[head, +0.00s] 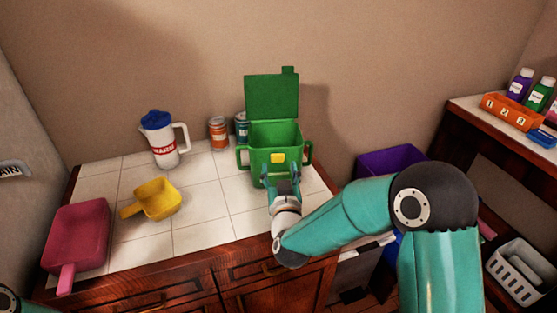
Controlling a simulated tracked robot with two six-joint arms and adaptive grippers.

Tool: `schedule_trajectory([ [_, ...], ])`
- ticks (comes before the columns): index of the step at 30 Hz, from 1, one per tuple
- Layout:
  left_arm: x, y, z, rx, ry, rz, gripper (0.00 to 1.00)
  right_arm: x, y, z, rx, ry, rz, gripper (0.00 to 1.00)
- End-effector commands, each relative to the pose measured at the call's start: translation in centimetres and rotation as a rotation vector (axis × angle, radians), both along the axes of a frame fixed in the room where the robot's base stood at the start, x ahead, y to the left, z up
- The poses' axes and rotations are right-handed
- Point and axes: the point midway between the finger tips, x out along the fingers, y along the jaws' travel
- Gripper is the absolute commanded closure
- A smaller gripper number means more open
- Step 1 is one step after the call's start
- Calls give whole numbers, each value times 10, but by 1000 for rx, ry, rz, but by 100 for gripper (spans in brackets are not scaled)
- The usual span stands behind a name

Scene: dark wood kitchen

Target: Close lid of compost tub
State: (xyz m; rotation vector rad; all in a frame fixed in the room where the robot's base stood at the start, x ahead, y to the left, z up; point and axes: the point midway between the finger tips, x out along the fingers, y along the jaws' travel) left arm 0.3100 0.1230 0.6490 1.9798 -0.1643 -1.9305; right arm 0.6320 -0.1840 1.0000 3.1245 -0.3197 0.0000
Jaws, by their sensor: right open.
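The green compost tub (261,137) stands on the white tiled counter near its back right, with side handles and a yellow patch on its front. Its green lid (272,97) is open and stands upright at the back rim, with a small tab on top. My right gripper (281,176) is open at the front of the tub, low and below the yellow patch. It looks empty; I cannot tell if its fingers touch the tub. Of my left arm only a small part shows at the bottom left corner; its gripper is out of view.
A white jug with a blue lid (164,143), a yellow scoop (156,199) and a red dustpan-like item (77,238) are on the left of the counter. Two cans (218,133) stand left of the tub. A purple bin (388,163) is right of the counter. The wall is close behind.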

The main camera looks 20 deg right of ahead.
Motion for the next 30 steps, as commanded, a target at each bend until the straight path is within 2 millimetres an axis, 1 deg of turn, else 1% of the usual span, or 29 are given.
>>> schedule_trajectory([
  [1, 0, 0, 4, 0, 0, 0, 38, 8, -1, 1, 0, 1, 0, 38],
  [3, 0, 0, 6, 0, 0, 0, 38, 15, -3, 1, 0, 1, -1, 38],
  [6, 0, 0, 7, 0, 0, 0, 38, 21, -4, 0, 0, 1, 0, 38],
  [16, 0, 0, 7, 0, 0, 0, 38, 25, -4, 0, 0, 1, 2, 38],
  [17, 0, 0, 7, 0, 0, 0, 38, 25, -4, 0, 0, 1, 2, 41],
  [27, 0, 0, 7, 0, 0, 0, 38, 24, -4, 0, 0, 1, 2, 98],
  [28, 0, 0, 7, 0, 0, 0, 38, 24, -4, 0, 0, 1, 1, 100],
  [30, 0, 0, 7, 0, 0, 0, 38, 24, -4, 0, 0, 1, 1, 100],
])
